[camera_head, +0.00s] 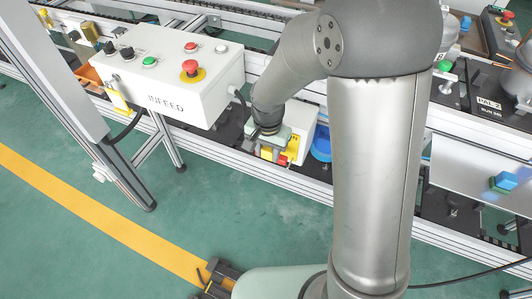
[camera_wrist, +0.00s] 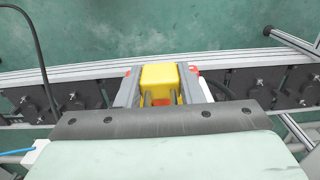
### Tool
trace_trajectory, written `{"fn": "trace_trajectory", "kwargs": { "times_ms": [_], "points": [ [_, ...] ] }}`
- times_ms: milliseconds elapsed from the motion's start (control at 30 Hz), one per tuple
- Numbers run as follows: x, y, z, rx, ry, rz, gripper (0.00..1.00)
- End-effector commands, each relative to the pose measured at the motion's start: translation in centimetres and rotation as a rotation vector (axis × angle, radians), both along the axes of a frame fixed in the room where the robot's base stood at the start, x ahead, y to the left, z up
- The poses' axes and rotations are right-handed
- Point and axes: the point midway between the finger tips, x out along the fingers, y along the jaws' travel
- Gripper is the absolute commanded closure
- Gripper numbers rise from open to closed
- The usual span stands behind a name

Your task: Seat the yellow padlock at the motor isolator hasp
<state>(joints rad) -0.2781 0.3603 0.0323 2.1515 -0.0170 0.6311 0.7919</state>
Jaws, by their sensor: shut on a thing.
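The yellow padlock (camera_wrist: 160,76) is between the two grey fingers of my gripper (camera_wrist: 160,90) in the wrist view. The gripper is shut on it. A small red patch shows just below the padlock, and its shackle is hard to make out. In the head view my gripper (camera_head: 268,150) is at the front left of a white box (camera_head: 306,125) with a yellow plate (camera_head: 293,146) and a red part (camera_head: 283,160), which looks like the motor isolator. The arm and gripper partly hide it. I cannot tell whether the padlock touches the hasp.
The white INFEED control box (camera_head: 175,75) with buttons stands left of my gripper. A blue bin (camera_head: 321,143) sits right of the isolator. An aluminium rail (camera_wrist: 70,72) runs along the conveyor edge. Green floor with a yellow stripe (camera_head: 100,217) lies in front.

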Motion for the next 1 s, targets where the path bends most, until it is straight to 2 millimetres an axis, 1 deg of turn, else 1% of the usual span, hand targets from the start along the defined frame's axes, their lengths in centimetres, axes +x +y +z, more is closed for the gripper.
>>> {"fn": "trace_trajectory", "kwargs": {
  "times_ms": [367, 1000],
  "points": [
    [0.2, -0.1, 0.0, 0.000, 0.000, 0.000, 0.99],
    [1.9, -1.0, 0.0, 0.000, -0.001, -0.001, 0.99]
  ]
}}
